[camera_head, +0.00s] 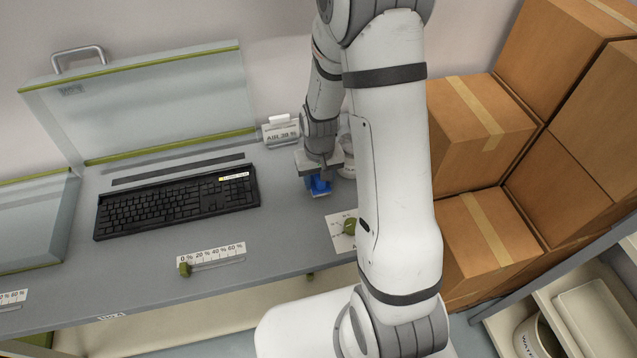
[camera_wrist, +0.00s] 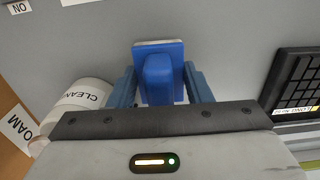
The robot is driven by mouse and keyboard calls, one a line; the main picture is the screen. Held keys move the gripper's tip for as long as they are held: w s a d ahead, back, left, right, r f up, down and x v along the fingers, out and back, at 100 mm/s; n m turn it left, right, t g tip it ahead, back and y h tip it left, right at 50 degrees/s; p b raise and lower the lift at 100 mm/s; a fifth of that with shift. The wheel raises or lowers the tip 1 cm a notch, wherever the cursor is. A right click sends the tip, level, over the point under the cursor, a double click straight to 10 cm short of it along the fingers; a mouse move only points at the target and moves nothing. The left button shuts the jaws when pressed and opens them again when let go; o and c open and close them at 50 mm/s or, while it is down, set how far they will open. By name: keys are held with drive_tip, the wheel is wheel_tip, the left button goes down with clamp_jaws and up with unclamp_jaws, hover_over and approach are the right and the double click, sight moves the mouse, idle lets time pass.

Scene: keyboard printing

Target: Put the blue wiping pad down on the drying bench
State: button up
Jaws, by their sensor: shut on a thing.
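The blue wiping pad (camera_head: 318,184) is at my gripper, low over the grey drying bench (camera_head: 285,225), to the right of the keyboard. In the wrist view the blue pad (camera_wrist: 161,75) sits between the two blue fingers of my gripper (camera_wrist: 160,88), which is shut on its handle. A pale strip shows along the pad's far edge. The bench surface (camera_wrist: 225,45) lies beyond it. I cannot tell whether the pad's underside touches the bench.
A black keyboard (camera_head: 178,201) lies left of the pad. A white container (camera_wrist: 85,95) marked CLEAN stands close beside my gripper. A slider scale (camera_head: 212,257) and a dial plate (camera_head: 342,232) are near the front edge. Cardboard boxes (camera_head: 480,130) stack at right.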

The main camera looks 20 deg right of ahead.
sight(319, 186)
drive_tip(key=shift+f, duration=1.4)
drive_tip(key=shift+f, duration=0.15)
drive_tip(key=o, duration=1.2)
